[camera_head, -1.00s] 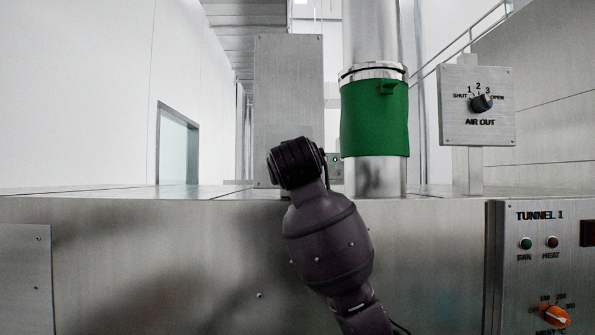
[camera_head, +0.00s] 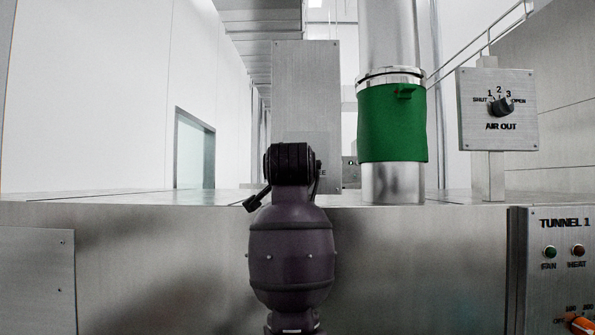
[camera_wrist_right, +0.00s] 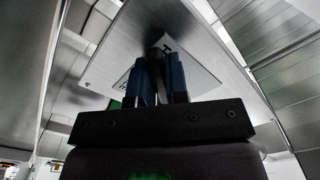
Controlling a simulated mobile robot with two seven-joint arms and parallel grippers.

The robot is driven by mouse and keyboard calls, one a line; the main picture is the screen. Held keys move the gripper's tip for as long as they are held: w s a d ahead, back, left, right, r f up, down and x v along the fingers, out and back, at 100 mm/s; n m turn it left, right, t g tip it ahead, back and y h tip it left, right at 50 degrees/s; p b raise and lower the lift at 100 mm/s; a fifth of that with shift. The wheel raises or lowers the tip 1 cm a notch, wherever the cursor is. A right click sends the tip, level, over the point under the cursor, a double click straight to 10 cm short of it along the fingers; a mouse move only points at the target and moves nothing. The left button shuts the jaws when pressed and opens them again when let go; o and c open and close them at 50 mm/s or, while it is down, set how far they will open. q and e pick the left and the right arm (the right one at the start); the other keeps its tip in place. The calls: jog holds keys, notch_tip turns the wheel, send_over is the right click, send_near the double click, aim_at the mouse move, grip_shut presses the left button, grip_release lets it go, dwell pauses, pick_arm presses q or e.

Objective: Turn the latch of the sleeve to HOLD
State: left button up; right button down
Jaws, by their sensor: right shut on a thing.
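A tall grey metal plate (camera_head: 306,85) stands left of the pipe; my arm covers its lower part, and only the end of a label shows. In the right wrist view the plate (camera_wrist_right: 205,60) fills the upper middle, with partly hidden letters. My right gripper (camera_wrist_right: 160,72) has its two blue fingers close together on a dark latch (camera_wrist_right: 156,42) at the plate. The latch's pointing direction cannot be read. In the head view my arm hides the fingers and latch. A green sleeve (camera_head: 392,125) wraps the steel pipe. My left gripper is not in view.
An AIR OUT dial box (camera_head: 497,110) stands right of the pipe. A TUNNEL 1 panel (camera_head: 558,235) with lamps and an orange knob is at the lower right. The broad steel housing (camera_head: 150,235) spans the front. Its top left of the plate is clear.

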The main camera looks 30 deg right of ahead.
jog(key=shift+w+a+r+m, duration=0.1)
jog(key=shift+a+r+m, duration=0.1)
jog(key=shift+m, duration=0.7)
jog(key=c, duration=1.1)
grip_release()
jog(key=b+v, duration=0.1)
jog(key=v, duration=0.9)
jog(key=shift+s+a+b, duration=0.25)
jog(key=shift+s+b, duration=0.05)
jog(key=shift+b, duration=0.1)
